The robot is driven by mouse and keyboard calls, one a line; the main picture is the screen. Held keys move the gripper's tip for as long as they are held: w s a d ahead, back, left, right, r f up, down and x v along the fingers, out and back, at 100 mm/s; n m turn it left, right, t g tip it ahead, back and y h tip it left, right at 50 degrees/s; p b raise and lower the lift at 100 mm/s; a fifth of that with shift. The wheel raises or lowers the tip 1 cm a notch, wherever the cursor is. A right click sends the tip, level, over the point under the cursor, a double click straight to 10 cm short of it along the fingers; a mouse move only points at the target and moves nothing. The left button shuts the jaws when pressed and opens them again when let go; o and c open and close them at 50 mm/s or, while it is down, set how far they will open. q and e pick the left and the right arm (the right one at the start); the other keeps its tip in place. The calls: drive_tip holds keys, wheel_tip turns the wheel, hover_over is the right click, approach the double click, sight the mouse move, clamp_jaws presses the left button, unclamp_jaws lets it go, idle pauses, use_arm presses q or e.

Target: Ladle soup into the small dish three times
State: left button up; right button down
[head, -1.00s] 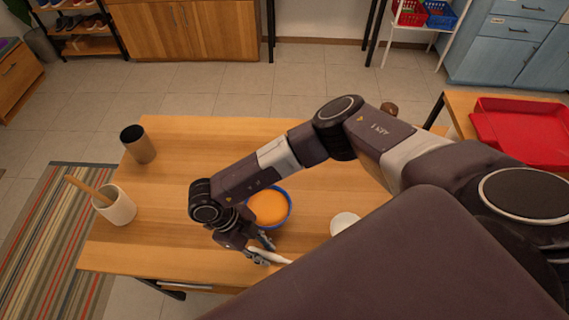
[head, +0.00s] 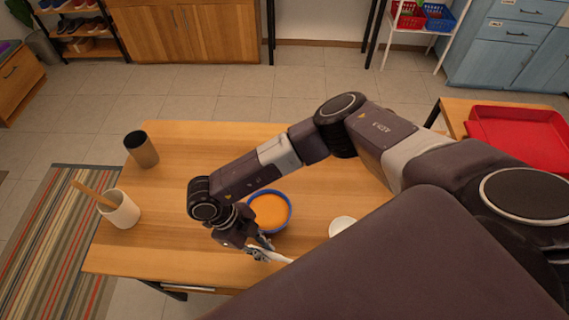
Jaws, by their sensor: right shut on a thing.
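A blue-rimmed bowl of orange soup (head: 270,211) stands on the wooden table, partly behind my right gripper. My right gripper (head: 262,250) is at the near side of the bowl, shut on a white ladle handle (head: 279,258). The rest of the ladle is hidden behind my arm, so I cannot tell whether its scoop holds soup. The small white dish (head: 341,225) stands on the table to the right of the bowl, its lower part covered by my arm. My left gripper is not in view.
A white crock (head: 121,210) with a wooden utensil stands at the table's left edge. A dark-topped brown cup (head: 141,149) stands at the back left. A red tray (head: 520,138) rests on another table at the right. The back middle of the table is clear.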

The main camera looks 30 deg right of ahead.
drive_tip(key=shift+r+p, duration=1.35)
drive_tip(key=shift+r, duration=0.9)
drive_tip(key=c, duration=2.6)
unclamp_jaws()
clamp_jaws()
